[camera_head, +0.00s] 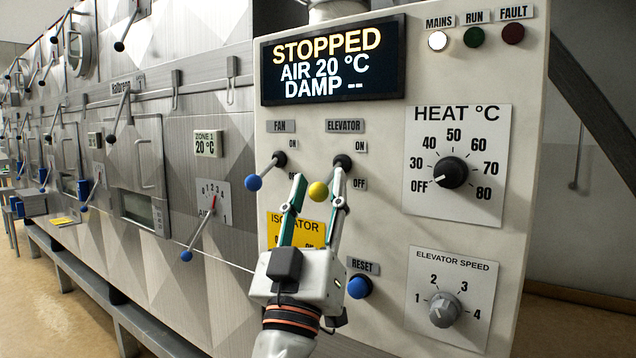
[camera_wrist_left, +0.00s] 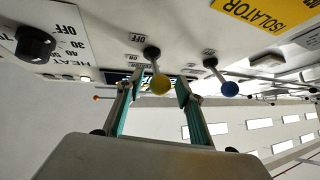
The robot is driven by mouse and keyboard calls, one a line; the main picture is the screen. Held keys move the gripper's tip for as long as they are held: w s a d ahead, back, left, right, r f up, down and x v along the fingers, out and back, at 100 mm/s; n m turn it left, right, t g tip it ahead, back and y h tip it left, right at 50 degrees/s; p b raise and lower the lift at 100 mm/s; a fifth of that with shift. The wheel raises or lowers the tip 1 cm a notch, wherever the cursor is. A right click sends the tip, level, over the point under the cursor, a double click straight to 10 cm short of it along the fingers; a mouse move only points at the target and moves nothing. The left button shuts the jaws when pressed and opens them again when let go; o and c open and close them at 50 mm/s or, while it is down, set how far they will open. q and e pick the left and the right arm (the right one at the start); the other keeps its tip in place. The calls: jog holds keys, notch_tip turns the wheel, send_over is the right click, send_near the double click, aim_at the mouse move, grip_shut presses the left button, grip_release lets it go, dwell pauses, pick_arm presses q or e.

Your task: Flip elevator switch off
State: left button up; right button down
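The elevator switch is a lever with a yellow ball (camera_head: 318,190) on a dark pivot, under the ELEVATOR label, with ON above and OFF below. Its lever slants down and left in the head view; I cannot tell which setting it is in. My left gripper (camera_head: 318,176) is open, its two green-grey fingers on either side of the yellow ball. In the left wrist view, the yellow ball (camera_wrist_left: 160,84) is between the fingertips, with gaps on both sides. My right gripper is not in view.
The fan lever with a blue ball (camera_head: 253,183) is just left of my fingers. A blue reset button (camera_head: 359,287), yellow isolator label (camera_head: 290,230), heat dial (camera_head: 451,172) and elevator speed knob (camera_head: 444,311) are nearby. The display (camera_head: 333,62) reads STOPPED.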

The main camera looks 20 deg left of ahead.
pick_arm(q)
notch_tip(320, 180, up, 10)
dwell(0.5)
jog(key=shift+f, duration=0.1)
